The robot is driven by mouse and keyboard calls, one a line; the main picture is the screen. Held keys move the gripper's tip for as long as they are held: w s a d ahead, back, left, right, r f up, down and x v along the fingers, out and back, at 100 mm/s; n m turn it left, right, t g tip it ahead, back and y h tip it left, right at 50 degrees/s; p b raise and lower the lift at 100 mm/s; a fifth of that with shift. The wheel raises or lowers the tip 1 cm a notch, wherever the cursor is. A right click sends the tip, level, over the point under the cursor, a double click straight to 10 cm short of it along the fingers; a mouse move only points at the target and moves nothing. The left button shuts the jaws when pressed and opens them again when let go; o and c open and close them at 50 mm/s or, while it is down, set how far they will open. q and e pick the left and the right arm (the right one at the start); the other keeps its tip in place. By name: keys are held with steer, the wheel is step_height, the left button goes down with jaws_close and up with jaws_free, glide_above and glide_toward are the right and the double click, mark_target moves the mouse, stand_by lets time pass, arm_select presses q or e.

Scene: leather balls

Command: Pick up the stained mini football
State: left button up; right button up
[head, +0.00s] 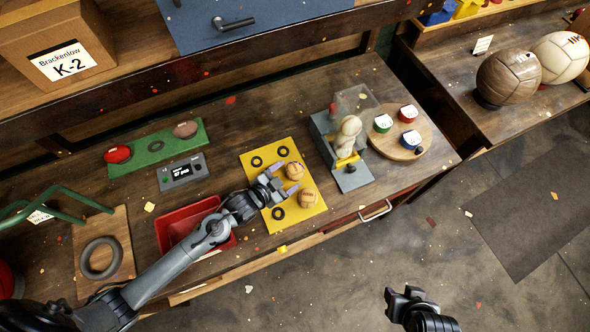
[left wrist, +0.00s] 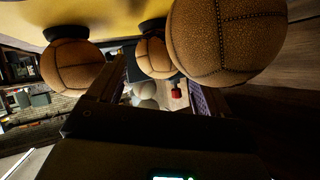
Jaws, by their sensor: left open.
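The left wrist view shows three tan balls: one at left (left wrist: 72,66), one in the middle (left wrist: 154,57) beyond the open fingers, and a large near one at right (left wrist: 226,40). I cannot tell which ball is stained. My right gripper (head: 400,303) is over the floor, away from the table; its jaw state is unclear.
Several black rings lie on the mat. A red tray (head: 180,222) is under my left arm. A grey fixture (head: 350,178) and a round board (head: 424,128) with small pots stand to the right. A grey device (head: 183,173) stands left of the mat.

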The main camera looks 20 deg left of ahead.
mark_target(290, 174)
arm_select(q)
steer(key=shift+x, duration=2.7)
steer(key=c, duration=0.8)
steer(key=shift+o, duration=0.2)
steer(key=shift+r, duration=0.1)
